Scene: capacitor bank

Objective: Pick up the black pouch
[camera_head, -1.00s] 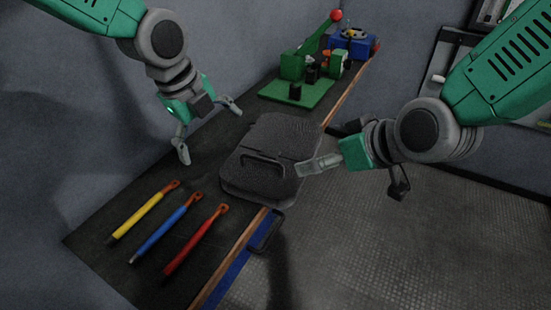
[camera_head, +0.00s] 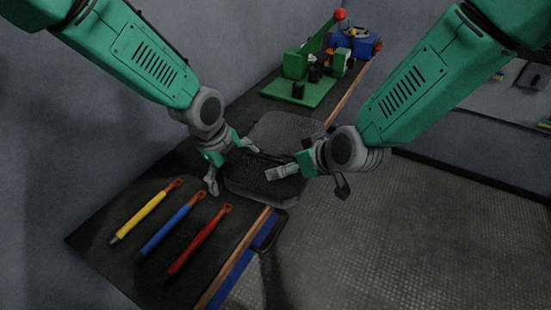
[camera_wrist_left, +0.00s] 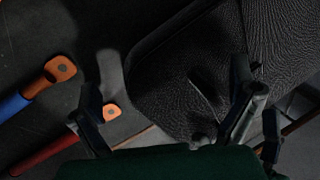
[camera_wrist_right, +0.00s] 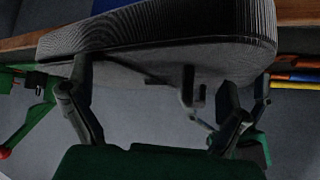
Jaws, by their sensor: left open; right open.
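The black pouch (camera_head: 285,128) lies on the dark bench, a rounded textured case with a handle on top. My left gripper (camera_head: 231,164) is open at the pouch's left side. In the left wrist view, the pouch (camera_wrist_left: 180,75) fills the upper right, with one finger over it and the other beside its edge. My right gripper (camera_head: 292,172) comes in from the right, low over the pouch's near right part, open. In the right wrist view, the pouch (camera_wrist_right: 160,28) spans the top, beyond the open fingers. The handle is partly hidden by the grippers. I cannot tell whether either touches the pouch.
Yellow (camera_head: 140,216), blue (camera_head: 172,224) and red (camera_head: 200,240) tools with orange ends lie at the bench's near left. A green press (camera_head: 300,88) with a red ball lever and a blue device (camera_head: 358,42) stand at the far end. The floor is clear right of the bench's wooden edge.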

